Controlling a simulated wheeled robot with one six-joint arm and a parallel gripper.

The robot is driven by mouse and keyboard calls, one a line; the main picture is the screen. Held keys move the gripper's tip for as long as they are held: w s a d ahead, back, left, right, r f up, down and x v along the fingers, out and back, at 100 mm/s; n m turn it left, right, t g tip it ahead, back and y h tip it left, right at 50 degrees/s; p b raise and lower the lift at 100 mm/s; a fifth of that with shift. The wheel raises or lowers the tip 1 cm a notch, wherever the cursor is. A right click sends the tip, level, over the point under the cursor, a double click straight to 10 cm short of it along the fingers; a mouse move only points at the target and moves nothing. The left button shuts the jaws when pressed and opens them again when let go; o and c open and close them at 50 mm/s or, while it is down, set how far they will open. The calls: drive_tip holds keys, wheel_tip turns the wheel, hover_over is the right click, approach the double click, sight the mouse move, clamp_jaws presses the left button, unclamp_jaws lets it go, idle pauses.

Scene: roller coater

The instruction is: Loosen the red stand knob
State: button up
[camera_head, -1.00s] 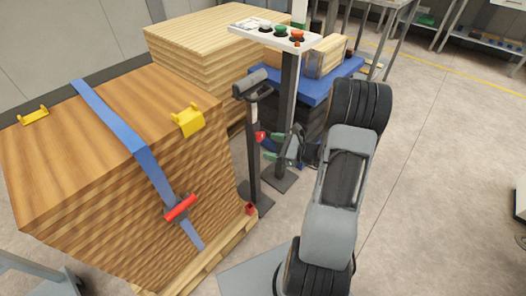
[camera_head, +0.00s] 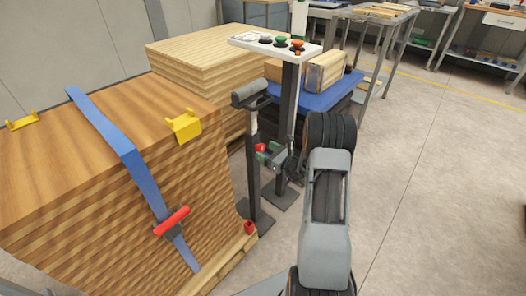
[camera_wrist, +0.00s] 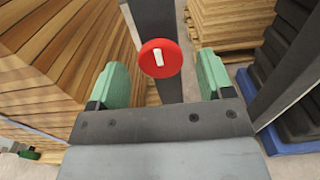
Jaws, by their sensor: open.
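The red stand knob (camera_wrist: 160,58) is round, with a white bar on its face, and sits on the dark upright post of a stand (camera_wrist: 157,22). In the head view the knob (camera_head: 289,148) shows small on the post (camera_head: 252,165), partly beside my gripper. My gripper (camera_wrist: 158,85) has two green fingers, spread apart. In the wrist view the knob lies between and a little beyond the fingertips, with space on both sides. In the head view my gripper (camera_head: 268,157) is at the stand, at about knob height.
A strapped wood stack (camera_head: 90,180) with a red-handled ratchet (camera_head: 171,221) stands left of the stand. A blue table (camera_head: 318,98) is behind right. Open floor (camera_head: 430,180) lies to the right.

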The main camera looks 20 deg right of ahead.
drive_tip(key=shift+x, duration=1.2)
drive_tip(key=shift+c, duration=0.5)
drive_tip(key=c, duration=0.8)
